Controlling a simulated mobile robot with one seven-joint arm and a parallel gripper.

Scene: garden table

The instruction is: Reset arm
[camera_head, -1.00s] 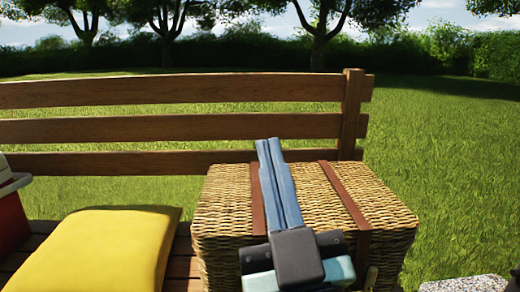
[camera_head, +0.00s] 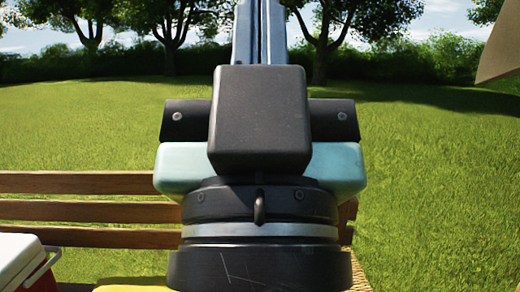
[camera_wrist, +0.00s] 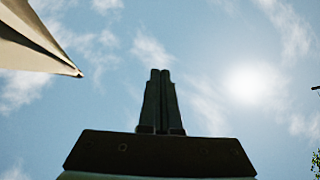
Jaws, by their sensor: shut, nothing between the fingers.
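My gripper (camera_head: 259,30) stands large in the middle of the head view, raised in front of the bench and lawn. Its two long blue-grey fingers point up, lie side by side and run out of the top of the picture. In the wrist view my gripper (camera_wrist: 160,75) shows dark against the sky, its fingers together with nothing between them. The fingers touch nothing.
A wooden bench (camera_head: 90,210) is low behind my arm. A red and white cooler (camera_head: 20,262) is at the lower left, beside a yellow cushion (camera_head: 130,284). A wicker basket (camera_head: 361,275) is mostly hidden. A beige canopy edge (camera_head: 500,55) is at the upper right; it also shows in the wrist view (camera_wrist: 30,45).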

